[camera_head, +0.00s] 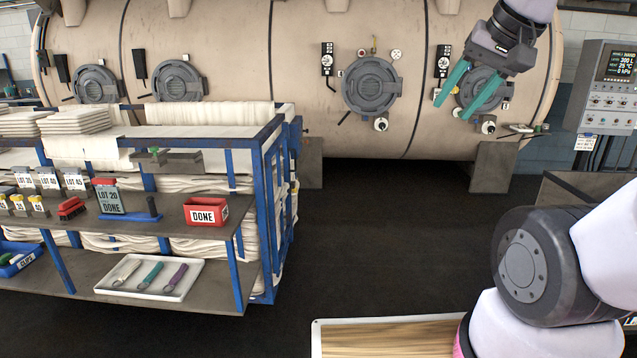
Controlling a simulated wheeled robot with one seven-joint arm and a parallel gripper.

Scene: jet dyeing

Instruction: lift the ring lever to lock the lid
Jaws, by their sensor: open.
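My gripper (454,108) has teal fingers and is open and empty. It points down and left in front of the rightmost round grey lid (466,98) on the big beige vessel, covering part of that lid. The gap between the fingers shows no lever. Whether the fingers touch the vessel cannot be told.
Another round lid (371,88) sits left on the vessel (310,35), with two more farther left. A control panel (607,90) stands at right. A blue-framed cart (262,200) with cloth and tools fills the left. Dark floor (390,230) is clear between.

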